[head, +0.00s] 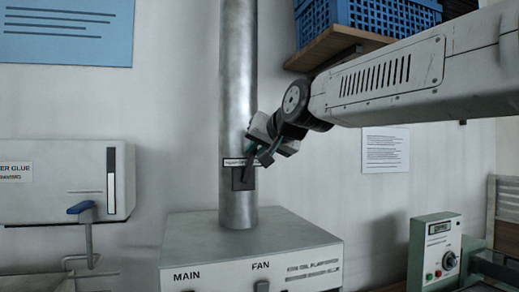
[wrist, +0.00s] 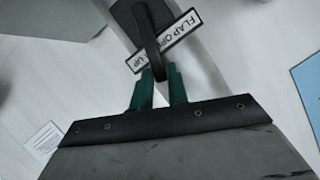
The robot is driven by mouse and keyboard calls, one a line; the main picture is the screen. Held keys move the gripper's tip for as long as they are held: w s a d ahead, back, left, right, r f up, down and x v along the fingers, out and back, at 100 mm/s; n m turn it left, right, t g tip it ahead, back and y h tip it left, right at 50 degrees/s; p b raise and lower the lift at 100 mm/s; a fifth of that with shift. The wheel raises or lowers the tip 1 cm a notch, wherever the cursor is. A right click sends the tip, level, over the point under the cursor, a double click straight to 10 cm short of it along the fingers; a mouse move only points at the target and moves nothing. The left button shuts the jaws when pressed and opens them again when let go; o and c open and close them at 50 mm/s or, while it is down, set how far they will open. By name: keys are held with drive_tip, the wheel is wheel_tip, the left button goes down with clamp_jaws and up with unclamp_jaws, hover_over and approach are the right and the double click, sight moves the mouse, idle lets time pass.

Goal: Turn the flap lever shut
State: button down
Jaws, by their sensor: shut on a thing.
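The flap lever is a dark handle (wrist: 150,40) on a dark plate (head: 243,179) fixed to the front of the metal pipe (head: 238,90). In the wrist view the handle runs from the plate to between my green fingers, across a white label (wrist: 184,30) reading "FLAP OPEN" and "UP". My gripper (wrist: 162,76) is shut on the end of the handle. In the head view my gripper (head: 259,160) is at the pipe's right side, just above and right of the plate, and hides part of the lever and label.
Below the pipe stands a grey cabinet (head: 250,245) marked MAIN and FAN. A blue crate (head: 365,14) on a wooden shelf (head: 345,42) sits near my arm. A green control box (head: 434,252) is at lower right.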

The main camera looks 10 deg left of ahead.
drive_tip(key=shift+w+d+f, duration=0.1)
drive_tip(key=shift+d+f, duration=0.1)
drive_tip(key=shift+d, duration=0.1)
drive_tip(key=c, duration=1.4)
unclamp_jaws()
drive_tip(key=shift+d, duration=0.1)
drive_tip(key=v, duration=0.7)
drive_tip(key=shift+s+d+r, duration=0.2)
drive_tip(key=shift+s, duration=0.05)
